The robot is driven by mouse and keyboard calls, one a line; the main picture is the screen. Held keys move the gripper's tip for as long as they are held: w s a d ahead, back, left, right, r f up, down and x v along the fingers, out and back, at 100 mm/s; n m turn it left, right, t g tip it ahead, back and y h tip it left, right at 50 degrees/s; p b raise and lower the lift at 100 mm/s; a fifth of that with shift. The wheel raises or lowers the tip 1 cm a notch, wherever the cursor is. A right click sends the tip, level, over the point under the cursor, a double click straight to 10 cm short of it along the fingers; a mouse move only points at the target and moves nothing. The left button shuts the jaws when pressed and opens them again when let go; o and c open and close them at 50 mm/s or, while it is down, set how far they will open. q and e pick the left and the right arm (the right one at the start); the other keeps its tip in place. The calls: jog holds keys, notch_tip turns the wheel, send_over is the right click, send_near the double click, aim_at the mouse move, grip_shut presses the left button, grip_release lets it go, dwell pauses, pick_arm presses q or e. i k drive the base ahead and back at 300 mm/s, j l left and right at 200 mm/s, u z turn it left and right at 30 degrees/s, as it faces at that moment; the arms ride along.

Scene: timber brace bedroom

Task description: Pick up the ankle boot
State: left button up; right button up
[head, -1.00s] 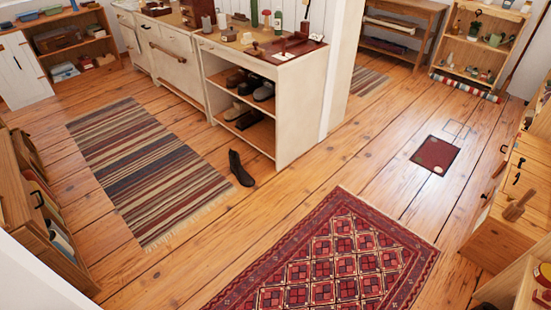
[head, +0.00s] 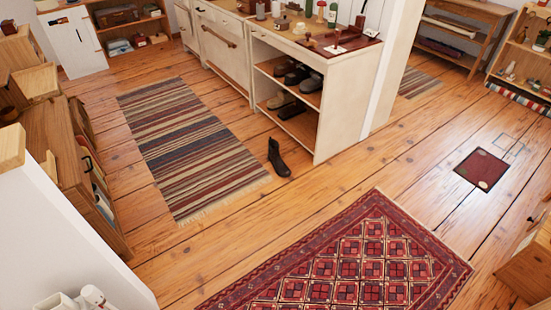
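A dark ankle boot (head: 278,157) stands on the wooden floor in the head view, a little right of the picture's middle. It is between the fringed end of the striped rug (head: 190,145) and the front of the white shelf unit (head: 334,118). It looks upright, with its toe toward the lower right. Neither of my grippers is in view.
Other shoes (head: 296,75) sit on the unit's open shelves. A red patterned rug (head: 350,262) lies in front of the boot. Bare floor (head: 235,225) lies between the rugs.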

aim_at(280, 168)
jog(key=i+l+u, duration=0.15)
jog(key=i+l, duration=0.5)
jog(key=i+l+u, duration=0.15)
jog(key=i+l, duration=0.55)
jog(key=i+l+u, duration=0.15)
jog(key=i+l, duration=0.6)
